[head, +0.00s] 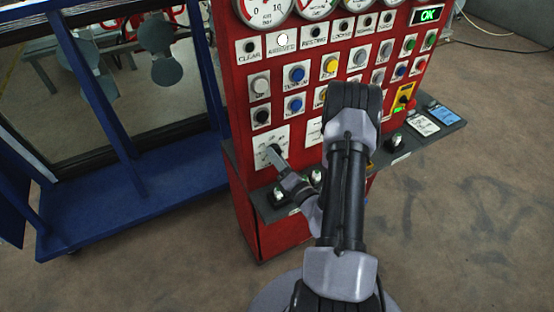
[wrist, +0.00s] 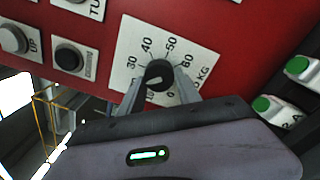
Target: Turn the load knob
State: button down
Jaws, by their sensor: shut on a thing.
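The load knob (wrist: 159,73) is a round black knob on a white dial plate (wrist: 131,47) marked with numbers and KG, on the red panel. In the wrist view my gripper (wrist: 160,88) has one finger on each side of the knob and is shut on it. In the head view my gripper (head: 276,156) reaches the same white dial plate (head: 268,138) at the panel's lower left. The knob itself is mostly hidden there by the fingers.
Rows of buttons, such as a black button (head: 262,116), lie above the dial. A dark shelf (head: 272,212) with green-topped knobs juts out below it. A blue frame (head: 130,185) stands to the left. The floor (head: 480,210) at right is clear.

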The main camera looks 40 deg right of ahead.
jog(key=shift+r+n, duration=0.1)
jog(key=shift+n, duration=0.4)
jog(key=c, duration=0.8)
grip_release()
jog(key=shift+w, duration=0.1)
jog(key=shift+c, duration=0.2)
